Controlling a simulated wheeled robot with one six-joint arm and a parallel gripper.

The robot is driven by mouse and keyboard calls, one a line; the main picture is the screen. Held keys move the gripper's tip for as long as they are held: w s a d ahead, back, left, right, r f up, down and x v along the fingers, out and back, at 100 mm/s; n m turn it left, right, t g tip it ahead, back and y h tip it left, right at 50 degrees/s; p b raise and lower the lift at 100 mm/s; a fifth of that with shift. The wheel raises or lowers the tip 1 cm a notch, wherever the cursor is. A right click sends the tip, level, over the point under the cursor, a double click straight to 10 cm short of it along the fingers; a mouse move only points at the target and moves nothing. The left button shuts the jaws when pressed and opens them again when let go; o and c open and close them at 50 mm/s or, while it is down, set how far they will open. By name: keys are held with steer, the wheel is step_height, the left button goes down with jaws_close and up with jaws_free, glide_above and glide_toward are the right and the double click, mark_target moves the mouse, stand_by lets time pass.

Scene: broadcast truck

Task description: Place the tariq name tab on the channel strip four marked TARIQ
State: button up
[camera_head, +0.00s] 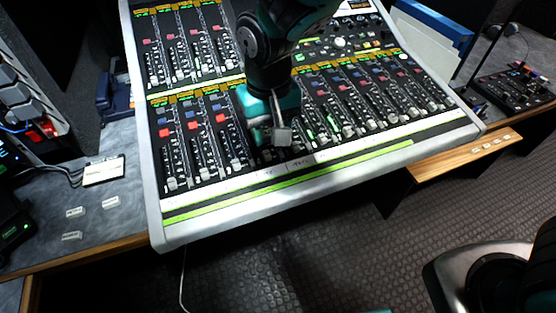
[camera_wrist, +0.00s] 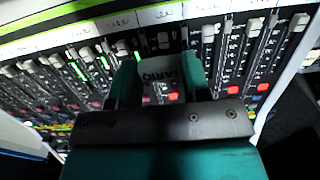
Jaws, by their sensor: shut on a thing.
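My gripper (camera_head: 271,133) is over the front half of the mixing console (camera_head: 152,205), above the fader area left of centre. It is shut on a small grey tab (camera_head: 283,137). In the wrist view the tab (camera_wrist: 158,68) sits between the two teal fingers and carries dark lettering that reads TARIQ, upside down. The tab is held above the faders, apart from the label strip. The pale label strip (camera_head: 240,184) runs along the console's front edge with small handwritten names, also seen along the top of the wrist view (camera_wrist: 75,34). Which name marks strip four is too small to tell.
Several faders stand up around the gripper. Loose pale tabs (camera_head: 110,202) lie on the left desk (camera_head: 40,215). More tabs (camera_head: 488,146) lie on the wooden ledge (camera_head: 450,163) at right. A green band (camera_head: 300,178) runs along the console front.

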mark_target(272, 171)
step_height(272, 171, down, 10)
steer(key=shift+w+f, duration=0.1)
steer(key=shift+f, duration=0.05)
stand_by(0.3)
steer(key=o, duration=0.9)
